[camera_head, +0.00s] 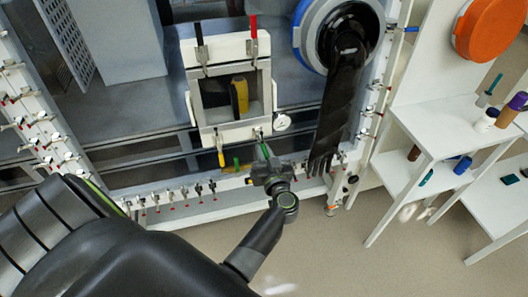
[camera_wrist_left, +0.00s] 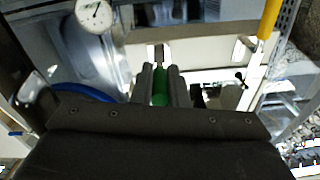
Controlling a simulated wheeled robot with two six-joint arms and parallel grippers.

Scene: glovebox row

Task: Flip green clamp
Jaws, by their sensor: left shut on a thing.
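The green clamp (camera_head: 265,150) is at the lower right corner of the white-framed hatch, below its bottom edge. My left gripper (camera_head: 267,165) reaches it from below. In the left wrist view the green handle (camera_wrist_left: 160,88) lies between the two fingers of my left gripper (camera_wrist_left: 160,80), which are shut on it. A grey metal piece shows just beyond the handle. The fingers hide part of the clamp. My right gripper is in neither view.
The hatch frame (camera_head: 232,133) also carries red (camera_head: 253,28), black (camera_head: 199,35) and yellow (camera_head: 220,157) handles. White shelves (camera_head: 440,130) stand at the right.

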